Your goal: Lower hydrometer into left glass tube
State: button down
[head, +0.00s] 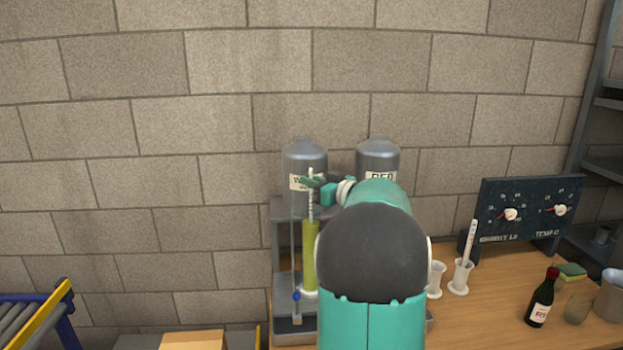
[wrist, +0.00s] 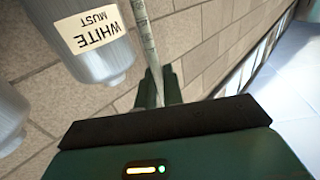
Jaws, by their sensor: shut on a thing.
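My gripper (head: 315,183) is shut on the hydrometer (head: 311,207), a slim pale rod standing roughly upright. In the wrist view my gripper (wrist: 159,88) has the marked stem (wrist: 147,42) between its two green fingers. The left glass tube (head: 310,258), filled with yellow-green liquid, stands upright directly below the hydrometer in the head view. The hydrometer's visible lower part meets the top of the liquid column there; I cannot tell whether its tip is inside the tube or in front of it. A right tube is not visible; my arm covers that area.
Two grey tanks (head: 305,160) (head: 377,160) stand behind the tube; the left one's label reads WHITE MUST in the wrist view (wrist: 90,30). On the wooden bench (head: 495,290) are white holders (head: 459,277), a white rod (head: 471,242), a dark bottle (head: 541,298) and a dial panel (head: 527,212).

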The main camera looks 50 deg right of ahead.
jog(key=shift+f, duration=0.25)
jog(key=c, duration=1.5)
grip_release()
jog(key=shift+o, duration=0.2)
jog(key=shift+s, duration=0.1)
jog(key=s, duration=1.3)
jog(key=shift+s+d, duration=0.25)
jog(key=shift+s, duration=0.05)
